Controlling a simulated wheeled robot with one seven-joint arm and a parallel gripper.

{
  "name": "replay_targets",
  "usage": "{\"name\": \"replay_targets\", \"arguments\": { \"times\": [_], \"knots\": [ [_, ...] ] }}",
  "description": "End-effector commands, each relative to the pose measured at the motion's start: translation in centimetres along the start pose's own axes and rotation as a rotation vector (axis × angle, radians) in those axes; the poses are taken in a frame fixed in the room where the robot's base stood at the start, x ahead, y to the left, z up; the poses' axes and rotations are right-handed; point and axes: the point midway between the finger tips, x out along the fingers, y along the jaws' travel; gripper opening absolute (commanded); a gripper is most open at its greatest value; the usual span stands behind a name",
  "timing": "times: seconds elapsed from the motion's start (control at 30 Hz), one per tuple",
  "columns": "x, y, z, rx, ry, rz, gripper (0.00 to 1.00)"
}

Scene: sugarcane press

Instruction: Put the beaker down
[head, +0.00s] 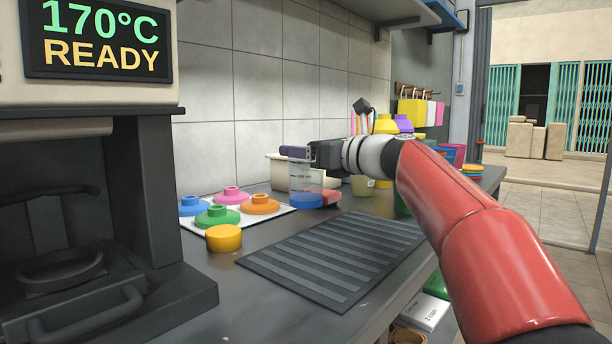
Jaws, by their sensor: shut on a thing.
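The beaker (300,176) is clear, with small dark print on its side. It looks upright, over the far part of the grey counter (215,283). My gripper (300,153) comes in from the right and is shut on the beaker near its top. A blue round piece (306,202) shows at the beaker's foot; I cannot tell whether it is part of the beaker or behind it. I cannot tell whether the beaker's bottom touches the counter. My gripper and wrist hide part of what lies behind.
A dark ribbed mat (335,256) lies bare in front. A yellow puck (224,238) stands left of it. A white sheet (262,217) holds several coloured knobbed discs. A machine reading 170°C READY (102,40) stands at left. Coloured containers (386,124) crowd the back.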

Motion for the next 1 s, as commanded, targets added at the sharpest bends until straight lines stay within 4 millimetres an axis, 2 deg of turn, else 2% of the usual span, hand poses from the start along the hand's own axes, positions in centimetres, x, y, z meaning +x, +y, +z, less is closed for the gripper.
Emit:
{"name": "replay_targets", "arguments": {
  "times": [0.1,0.2,0.53,0.57,0.7,1.0],
  "knots": [
    [0.0,0.0,-2.4,0.003,0.003,0.0,0.32],
    [0.0,0.0,-3.6,0.002,0.002,0.0,0.32],
    [0.0,0.0,-3.7,0.001,0.001,0.0,0.32],
    [0.0,0.0,-3.6,0.001,0.001,0.0,0.7],
    [0.0,0.0,-3.6,0.001,0.001,0.0,0.88],
    [0.0,0.0,-3.4,0.0,0.001,0.0,0.88]
  ]
}}
